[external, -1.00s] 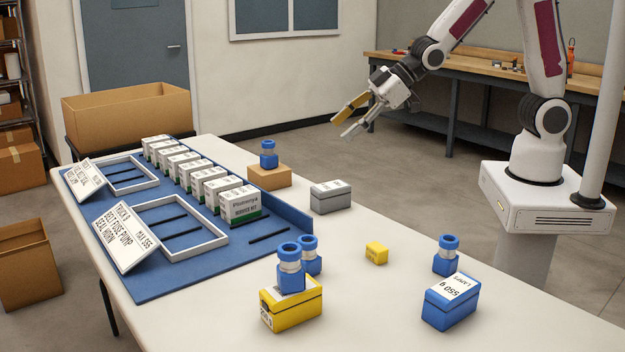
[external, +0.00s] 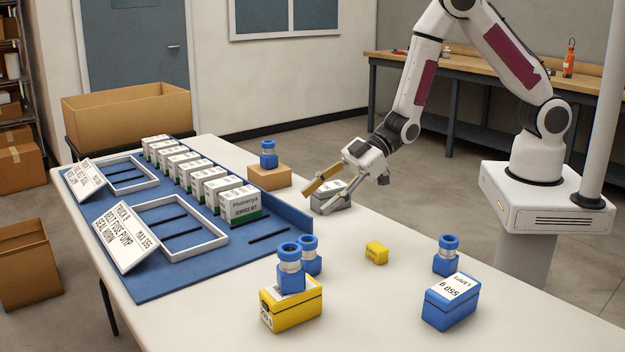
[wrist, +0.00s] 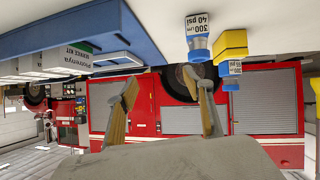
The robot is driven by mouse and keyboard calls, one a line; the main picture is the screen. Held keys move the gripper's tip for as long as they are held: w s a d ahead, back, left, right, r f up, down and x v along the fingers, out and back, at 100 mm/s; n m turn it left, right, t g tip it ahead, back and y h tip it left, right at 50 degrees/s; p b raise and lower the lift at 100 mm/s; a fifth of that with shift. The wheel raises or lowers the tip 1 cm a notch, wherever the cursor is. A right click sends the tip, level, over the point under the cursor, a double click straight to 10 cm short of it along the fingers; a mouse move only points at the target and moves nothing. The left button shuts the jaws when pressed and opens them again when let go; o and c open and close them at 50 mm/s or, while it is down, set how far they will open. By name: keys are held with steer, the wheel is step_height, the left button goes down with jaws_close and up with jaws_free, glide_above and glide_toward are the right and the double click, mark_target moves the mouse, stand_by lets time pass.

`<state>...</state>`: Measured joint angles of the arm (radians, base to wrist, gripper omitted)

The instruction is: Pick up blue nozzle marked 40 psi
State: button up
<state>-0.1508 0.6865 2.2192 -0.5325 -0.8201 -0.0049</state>
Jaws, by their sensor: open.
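Blue nozzles stand in several places. In the wrist view, which is upside down, one nozzle (wrist: 199,48) has a white label reading 300 and 40 psi and stands on the table. Another nozzle (wrist: 231,82) on a yellow box (wrist: 230,43) has a label starting 300; its rest is too small to read. In the external view they are the nozzle behind (external: 309,257) and the nozzle on the yellow box (external: 290,267). Other nozzles stand on a cardboard box (external: 268,155) and at right (external: 447,256), labels unseen. My gripper (external: 314,201) is open and empty near a grey box (external: 336,200).
A blue mat (external: 160,285) with a raised edge, white frames, signs and white kits covers the left of the table. A small yellow block (external: 376,252) and a blue box (external: 450,303) stand at right. Bare table lies between the grey box and small yellow block.

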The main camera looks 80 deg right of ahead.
mark_target(306, 257)
steer(key=s+a+f+y, duration=0.1)
steer(key=a+f, duration=0.1)
steer(key=s+a+f+y, duration=0.1)
steer(key=f, duration=0.1)
steer(key=a+f, duration=0.2)
steer(key=f, duration=0.1)
steer(key=shift+s+a+f+n+g+y, duration=0.1)
steer(key=shift+s+a+n+g+y, duration=0.2)
steer(key=shift+s+n+y, duration=0.1)
steer(key=shift+s+a+f+y, duration=0.3)
steer(key=shift+a+f+y, duration=0.1)
steer(key=shift+a, duration=0.1)
steer(key=shift+x, duration=1.2)
steer(key=shift+w, duration=0.1)
steer(key=shift+w, duration=0.1)
steer(key=shift+w+a+f, duration=0.1)
steer(key=shift+w+a, duration=0.7)
steer(key=shift+w, duration=0.3)
steer(key=shift+x, duration=1.25)
